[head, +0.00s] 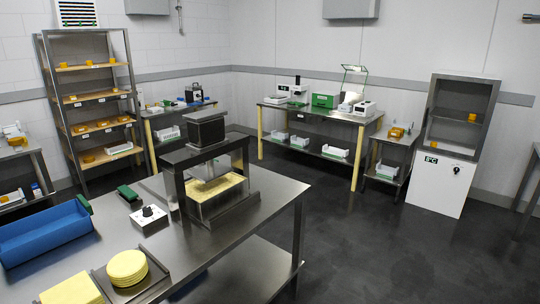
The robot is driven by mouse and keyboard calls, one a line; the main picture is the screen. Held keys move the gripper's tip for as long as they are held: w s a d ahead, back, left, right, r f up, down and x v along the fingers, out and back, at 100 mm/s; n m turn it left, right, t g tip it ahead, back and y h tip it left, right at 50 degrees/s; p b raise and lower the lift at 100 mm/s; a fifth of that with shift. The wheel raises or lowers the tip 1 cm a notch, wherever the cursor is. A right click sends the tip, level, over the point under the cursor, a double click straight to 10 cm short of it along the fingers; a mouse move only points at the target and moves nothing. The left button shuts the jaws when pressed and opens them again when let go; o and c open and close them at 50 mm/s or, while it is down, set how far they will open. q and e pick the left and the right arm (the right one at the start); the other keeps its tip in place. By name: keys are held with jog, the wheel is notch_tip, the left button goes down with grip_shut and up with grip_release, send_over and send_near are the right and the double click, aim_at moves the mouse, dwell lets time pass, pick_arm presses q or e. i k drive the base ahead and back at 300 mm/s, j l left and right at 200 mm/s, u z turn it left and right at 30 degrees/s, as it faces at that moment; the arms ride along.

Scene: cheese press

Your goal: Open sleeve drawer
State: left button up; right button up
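I cannot clearly pick out a sleeve drawer in the head view. The nearest table carries a dark metal press (206,128) with a yellow block (222,192) in a tray under its frame. A cabinet (437,187) at the back right has an open shelved top and a white lower front with a display and a dark knob. I cannot tell whether that front is a drawer. Neither of my grippers shows in this view.
The steel table (190,238) also holds a blue bin (45,236), a control box (149,217) and round yellow discs (127,267). A shelf rack (92,100) and a workbench (318,114) stand along the walls. The dark floor (400,250) at right is clear.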

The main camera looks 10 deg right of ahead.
aim_at(326, 100)
jog(key=i+l+z, duration=0.55)
jog(key=i+z, duration=0.85)
jog(key=i+l, duration=0.1)
jog(key=i, duration=0.65)
jog(key=i+l+u, duration=0.1)
jog(key=i, duration=0.65)
jog(key=i+l, duration=0.15)
jog(key=i, duration=0.65)
jog(key=i+j+u, duration=0.15)
jog(key=i+u, duration=0.6)
jog(key=i+l+u, duration=0.1)
jog(key=i+u, duration=0.25)
jog(key=i, duration=0.15)
jog(key=i+j+z, duration=0.25)
jog(key=i+j, duration=0.4)
jog(key=i, duration=0.25)
jog(key=i+j+z, duration=0.2)
jog(key=i+j, duration=0.6)
